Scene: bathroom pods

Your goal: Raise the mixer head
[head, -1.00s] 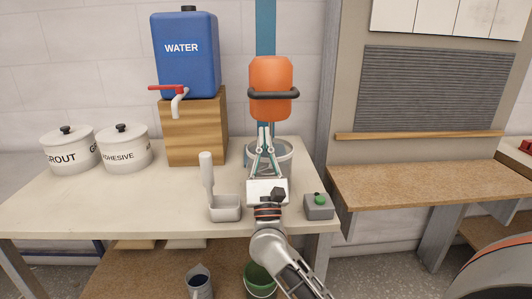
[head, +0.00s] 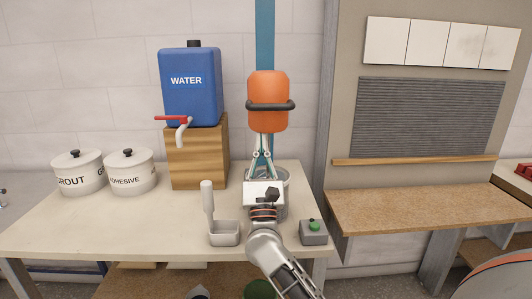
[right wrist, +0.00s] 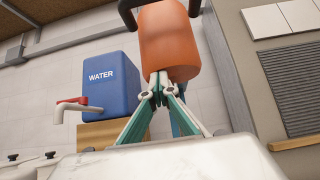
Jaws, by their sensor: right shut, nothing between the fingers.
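The mixer head (head: 267,92) is an orange rounded body with a black handle ring around it, on a blue vertical post above the bench. My right gripper (head: 262,138) points up from below, its fingers shut and empty. Its fingertips are at the underside of the mixer head; in the right wrist view the fingertips (right wrist: 162,80) meet the lower edge of the orange body (right wrist: 168,42). They appear to touch it. A grey bucket (head: 285,186) stands under the head, mostly hidden behind my gripper. My left gripper is not in view.
A control box with a green button (head: 314,227) is right of my wrist; a grey tray with a white-handled tool (head: 224,234) is left. A blue water tank (head: 190,95) on a wooden block and two white pots (head: 129,172) stand further left. The bench's left front is clear.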

